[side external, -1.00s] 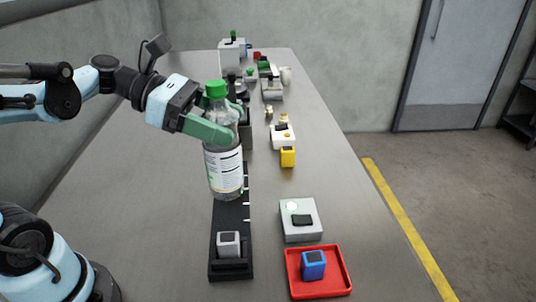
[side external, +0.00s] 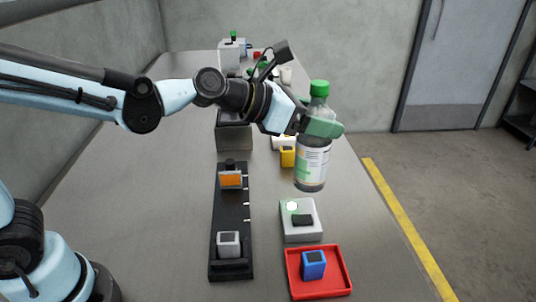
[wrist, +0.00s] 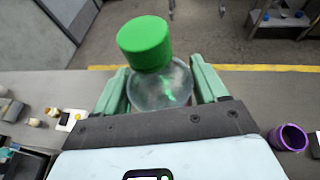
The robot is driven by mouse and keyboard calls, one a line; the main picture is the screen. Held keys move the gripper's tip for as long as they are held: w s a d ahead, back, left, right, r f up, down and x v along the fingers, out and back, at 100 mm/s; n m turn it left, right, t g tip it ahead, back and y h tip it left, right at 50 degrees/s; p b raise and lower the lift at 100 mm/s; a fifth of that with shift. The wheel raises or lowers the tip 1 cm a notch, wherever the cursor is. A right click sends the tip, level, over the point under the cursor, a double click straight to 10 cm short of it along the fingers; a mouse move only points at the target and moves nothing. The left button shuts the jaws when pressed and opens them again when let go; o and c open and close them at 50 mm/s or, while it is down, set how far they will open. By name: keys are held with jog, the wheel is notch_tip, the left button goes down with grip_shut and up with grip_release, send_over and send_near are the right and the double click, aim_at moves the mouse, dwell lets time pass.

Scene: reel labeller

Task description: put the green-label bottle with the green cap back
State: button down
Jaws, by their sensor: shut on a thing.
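The clear bottle (side external: 312,160) has a green cap and a white label with a green part. It is upright and hangs in the air over the right part of the table, above and behind the white box with a round light. My gripper (side external: 322,128) is shut on the bottle's upper body. In the wrist view the green cap (wrist: 145,42) and the bottle's shoulder (wrist: 162,86) sit between the green fingers (wrist: 160,88). The bottle's lower part is hidden in that view.
The black rail (side external: 229,205) holds an orange-faced block (side external: 231,180) and a grey block (side external: 228,243). The white box (side external: 300,228) and a red tray (side external: 343,285) with a blue block (side external: 313,264) stand at the front right. A yellow block (side external: 287,156) lies behind the bottle. A purple cup (wrist: 289,138) shows in the wrist view.

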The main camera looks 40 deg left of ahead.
jog(key=w+a+f, duration=0.7)
jog(key=a+f, duration=0.1)
jog(key=f, duration=0.2)
jog(key=shift+w+a+f, duration=0.15)
jog(key=shift+f, duration=0.15)
jog(key=shift+c, duration=0.3)
grip_release()
jog(key=shift+f, duration=0.1)
